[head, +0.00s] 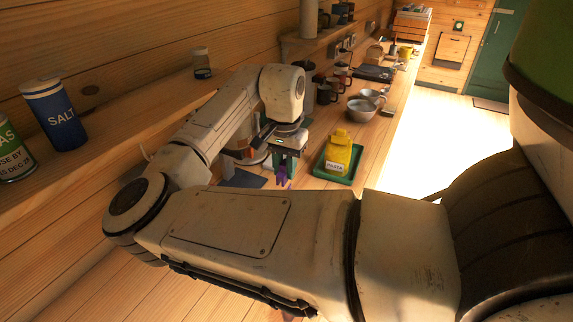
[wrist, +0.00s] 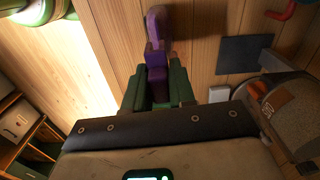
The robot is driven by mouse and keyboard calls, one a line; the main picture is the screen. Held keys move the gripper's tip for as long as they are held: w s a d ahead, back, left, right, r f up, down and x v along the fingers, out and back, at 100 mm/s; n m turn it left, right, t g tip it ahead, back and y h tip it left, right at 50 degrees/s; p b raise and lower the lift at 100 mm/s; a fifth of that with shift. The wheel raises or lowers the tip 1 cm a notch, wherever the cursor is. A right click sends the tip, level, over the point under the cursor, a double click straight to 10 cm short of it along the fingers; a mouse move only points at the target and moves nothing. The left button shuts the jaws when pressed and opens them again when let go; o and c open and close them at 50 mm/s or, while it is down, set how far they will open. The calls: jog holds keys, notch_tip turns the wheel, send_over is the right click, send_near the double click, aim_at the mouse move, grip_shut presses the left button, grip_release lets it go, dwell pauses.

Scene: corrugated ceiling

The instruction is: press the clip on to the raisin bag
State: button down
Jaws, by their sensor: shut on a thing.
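My gripper (head: 281,172) is over the wooden counter, left of the green tray in the head view. Its green fingers (wrist: 159,88) are shut on a purple clip (wrist: 156,35), which sticks out beyond the fingertips. The clip also shows as a small purple shape in the head view (head: 282,177). A yellow bag (head: 338,152) with a white label stands upright in the green tray (head: 353,178), apart from the clip. I cannot make out a bag marked as raisins in either view.
A dark flat slab (wrist: 243,54) lies on the counter near my gripper. A rounded container (wrist: 292,108) is at the right of the wrist view. Metal bowls (head: 361,109) and mugs stand farther back. A salt tin (head: 54,114) stands on the left ledge.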

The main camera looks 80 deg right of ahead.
jog(key=shift+d+f+b, duration=0.1)
jog(key=shift+f+b, duration=0.75)
jog(key=shift+b, duration=0.05)
notch_tip(320, 180, down, 3)
jog(key=b, duration=0.2)
jog(key=shift+r+b, duration=0.2)
jog(key=shift+b, duration=0.1)
jog(key=shift+f+b, duration=0.45)
jog(key=shift+f, duration=0.75)
jog(key=shift+f+p, duration=0.4)
jog(key=shift+p, duration=0.75)
dwell(1.9)
jog(key=shift+c, duration=1.9)
grip_release()
jog(key=shift+r, duration=0.1)
jog(key=shift+r+p, duration=2.05)
jog(key=shift+r, duration=1.35)
